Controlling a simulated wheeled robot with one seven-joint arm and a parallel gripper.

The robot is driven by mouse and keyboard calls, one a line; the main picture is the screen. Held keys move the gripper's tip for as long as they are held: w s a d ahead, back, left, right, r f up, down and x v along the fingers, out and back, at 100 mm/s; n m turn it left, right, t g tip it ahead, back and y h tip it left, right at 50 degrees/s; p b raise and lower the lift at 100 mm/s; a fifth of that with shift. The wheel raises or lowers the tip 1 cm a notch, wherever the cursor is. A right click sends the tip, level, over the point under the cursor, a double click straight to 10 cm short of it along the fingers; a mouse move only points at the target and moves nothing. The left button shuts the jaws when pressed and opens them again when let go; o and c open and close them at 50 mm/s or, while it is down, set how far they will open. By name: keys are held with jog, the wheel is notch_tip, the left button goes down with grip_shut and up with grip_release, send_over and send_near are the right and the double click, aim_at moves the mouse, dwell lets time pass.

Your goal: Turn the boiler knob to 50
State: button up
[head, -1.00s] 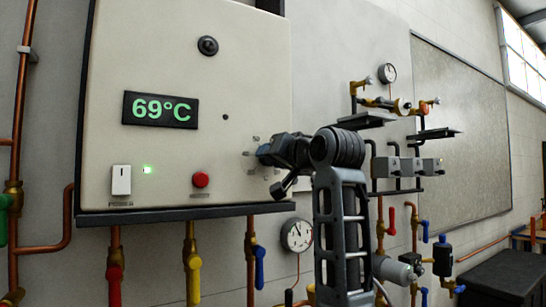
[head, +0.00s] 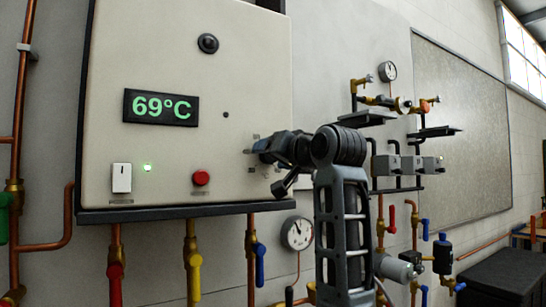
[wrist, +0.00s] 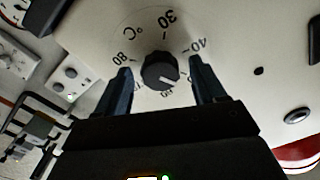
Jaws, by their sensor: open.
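The boiler's cream front panel (head: 150,60) carries a display (head: 160,107) reading 69°C. The boiler knob (wrist: 160,71) is round and dark, with a pale pointer mark towards the lower right in the wrist view. Printed numbers ring it; 30, 40 and 80 can be read, the lower ones are small or partly covered. My gripper (wrist: 160,66) is open, with one finger on each side of the knob. I cannot tell whether the fingers touch it. In the head view my gripper (head: 261,150) is at the panel's right side and hides the knob.
A white power switch (head: 121,178), a green light (head: 147,168) and a red button (head: 201,178) are on the panel. Pipes with coloured valves and a pressure gauge (head: 297,233) are below. Grey boxes (head: 410,165) and pipework stand to the right of my arm.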

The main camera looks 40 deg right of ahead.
jog(key=b+v, duration=0.1)
jog(key=v, duration=0.6)
jog(key=shift+s+b, duration=0.3)
jog(key=shift+b, duration=0.05)
jog(key=shift+a, duration=0.1)
jog(key=w+a+f+n, duration=0.1)
jog(key=a+f, duration=0.1)
jog(key=f, duration=0.7)
jog(key=w+a+f, duration=0.1)
jog(key=a+f, duration=0.1)
jog(key=f, duration=0.7)
jog(key=s+a+f+n+g+y, duration=0.1)
jog(key=s+a+f, duration=0.25)
jog(key=f, duration=0.55)
jog(key=s+a+f+n+y, duration=0.1)
jog(key=s+a+f, duration=0.25)
jog(key=f, duration=0.55)
jog(key=s+a+f+n+g+y, duration=0.1)
jog(key=s+a+f, duration=0.3)
jog(key=s+f, duration=0.3)
jog(key=s+a+f+n, duration=0.2)
jog(key=s+a+f, duration=0.25)
jog(key=s, duration=0.45)
jog(key=s+a+n+y, duration=0.2)
jog(key=s+a, duration=0.1)
jog(key=s, duration=1.4)
jog(key=shift+s+a+r+n+g, duration=0.25)
jog(key=shift+s+a+n+g, duration=0.05)
jog(key=shift+s+a, duration=0.1)
